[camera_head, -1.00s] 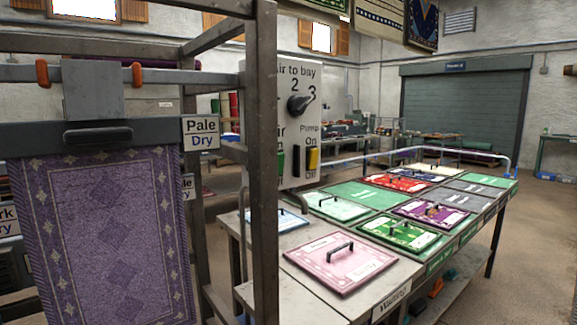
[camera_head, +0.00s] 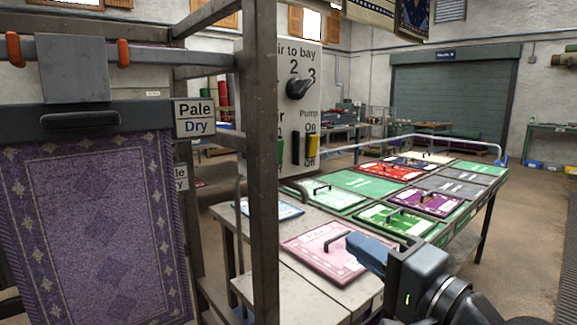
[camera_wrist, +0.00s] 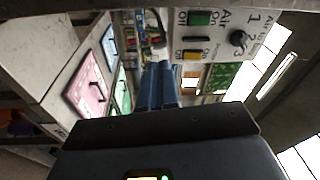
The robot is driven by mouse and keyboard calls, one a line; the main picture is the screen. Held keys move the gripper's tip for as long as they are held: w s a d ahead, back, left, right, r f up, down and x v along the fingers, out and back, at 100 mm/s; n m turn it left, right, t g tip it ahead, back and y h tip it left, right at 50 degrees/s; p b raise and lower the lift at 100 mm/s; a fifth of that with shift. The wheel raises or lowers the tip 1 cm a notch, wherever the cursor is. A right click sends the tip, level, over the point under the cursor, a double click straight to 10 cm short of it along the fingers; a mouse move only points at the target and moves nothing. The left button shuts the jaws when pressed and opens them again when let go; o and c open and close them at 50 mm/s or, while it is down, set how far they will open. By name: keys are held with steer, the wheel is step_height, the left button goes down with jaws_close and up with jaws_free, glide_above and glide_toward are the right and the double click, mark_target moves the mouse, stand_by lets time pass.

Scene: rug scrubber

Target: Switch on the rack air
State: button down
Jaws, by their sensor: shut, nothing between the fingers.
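A white control panel (camera_head: 307,75) stands behind the rack post. Its black knob (camera_head: 299,88), under "Air to bay", points up and right toward the 3. The green Air switch (camera_head: 281,152) is partly hidden by the post; it also shows in the wrist view (camera_wrist: 199,18), but its position is hard to tell. The yellow Pump switch (camera_head: 313,146) sits to its right; it also shows in the wrist view (camera_wrist: 193,55). My gripper (camera_head: 354,243) is shut and empty, its blue fingers above the table, apart from the panel; it also shows in the wrist view (camera_wrist: 160,72).
A metal rack post (camera_head: 264,190) stands close in front, left of my gripper. A purple rug (camera_head: 95,230) hangs from the rack at left. The table carries several coloured handled boards, including a pink one (camera_head: 318,262) below my gripper. Open floor lies right of the table.

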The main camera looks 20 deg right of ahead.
steer(key=w+r+y, duration=0.2)
steer(key=w+r, duration=0.1)
steer(key=r, duration=0.5)
steer(key=shift+a+r+m+y, duration=0.25)
steer(key=shift+r+m+y, duration=0.05)
steer(key=shift+r, duration=0.05)
steer(key=p+x, duration=0.1)
steer(key=x, duration=1.3)
steer(key=shift+r+t, duration=0.2)
steer(key=shift+t, duration=0.1)
steer(key=shift+d, duration=0.1)
steer(key=shift+w+r+p, duration=0.1)
steer(key=shift+r+p, duration=0.05)
steer(key=shift+p, duration=0.5)
